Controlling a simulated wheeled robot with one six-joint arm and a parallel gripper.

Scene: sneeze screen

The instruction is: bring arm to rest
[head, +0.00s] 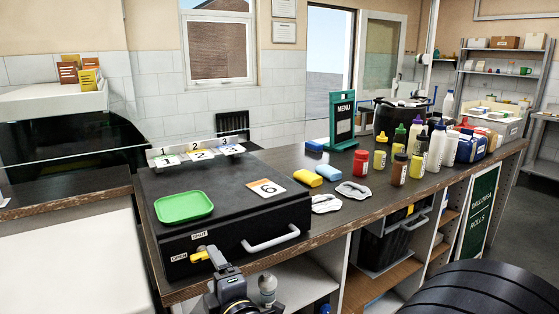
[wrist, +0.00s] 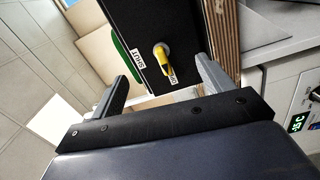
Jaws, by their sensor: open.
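My gripper (head: 222,264) is low at the front of a black box (head: 235,225) on the counter. In the wrist view my gripper (wrist: 161,70) is open, its two grey fingers apart with nothing held between them. A yellow lever (wrist: 164,59) on the box front shows in the gap between the fingers; I cannot tell its distance from them. The lever (head: 200,256) points toward the OPEN label (head: 179,258), with the SHUT label (head: 199,235) above it.
A green tray (head: 183,206) and a card marked 6 (head: 266,187) lie on the box, which has a front handle (head: 271,240). Sponges, several bottles and a menu stand (head: 342,120) are on the dark counter (head: 400,193). A glass screen (head: 70,155) is at left.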

